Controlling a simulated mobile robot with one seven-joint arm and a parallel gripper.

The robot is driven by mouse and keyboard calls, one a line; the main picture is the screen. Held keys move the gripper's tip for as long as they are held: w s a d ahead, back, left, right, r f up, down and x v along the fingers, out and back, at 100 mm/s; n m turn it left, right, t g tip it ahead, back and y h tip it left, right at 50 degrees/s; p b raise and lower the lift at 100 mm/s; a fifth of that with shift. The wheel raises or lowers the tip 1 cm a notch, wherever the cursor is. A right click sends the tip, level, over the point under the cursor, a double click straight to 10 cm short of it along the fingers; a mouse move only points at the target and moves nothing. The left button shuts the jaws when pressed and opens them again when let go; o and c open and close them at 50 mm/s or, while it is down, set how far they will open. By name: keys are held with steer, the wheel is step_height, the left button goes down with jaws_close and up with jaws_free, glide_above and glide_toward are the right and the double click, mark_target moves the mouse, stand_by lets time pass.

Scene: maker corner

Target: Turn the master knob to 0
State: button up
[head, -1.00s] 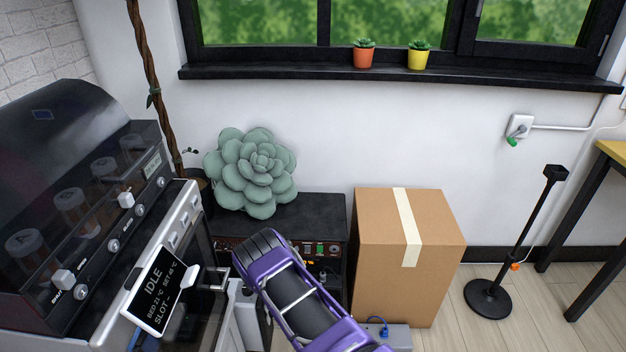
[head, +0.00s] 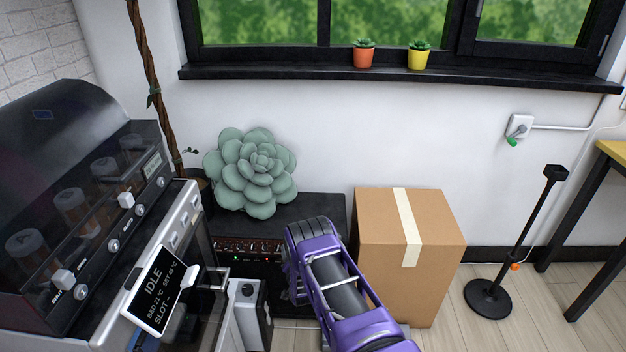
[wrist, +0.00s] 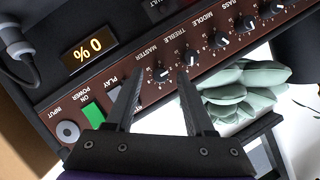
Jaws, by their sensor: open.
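In the wrist view the brown amplifier panel (wrist: 110,72) appears upside down, with a row of black knobs. The master knob (wrist: 161,74) sits beside its MASTER label, between the two fingertips of my gripper (wrist: 160,82) as seen from the wrist. The fingers are apart; I cannot tell whether they touch the knob. The amber display (wrist: 82,50) appears to read 0 %. In the head view the dark amplifier (head: 300,208) stands against the wall, and my purple arm hides the right of its panel and my gripper.
A succulent (head: 252,170) sits on the amplifier. A cardboard box (head: 405,255) stands close on its right. A machine with an IDLE screen (head: 160,292) fills the left. A black stand (head: 490,298) is on the floor at right. In the wrist view, the treble knob (wrist: 191,58) is close to one finger.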

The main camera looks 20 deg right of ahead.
steer(key=d+p+v, duration=0.1)
steer(key=p+v, duration=0.3)
steer(key=v, duration=1.3)
steer(key=w+d+r+n+t+h, duration=0.1)
steer(key=w+r, duration=0.3)
steer(key=r, duration=0.4)
steer(key=w+d+r+n+t+h, duration=0.1)
steer(key=w+d+r, duration=0.2)
steer(key=r, duration=0.6)
steer(key=w+d+r+n+t+h, duration=0.1)
steer(key=w+d+r, duration=0.2)
steer(key=w+r, duration=0.4)
step_height(320, 180, up, 2)
steer(key=shift+r+n+t, duration=0.1)
steer(key=shift+n+t, duration=0.3)
steer(key=shift+w, duration=0.15)
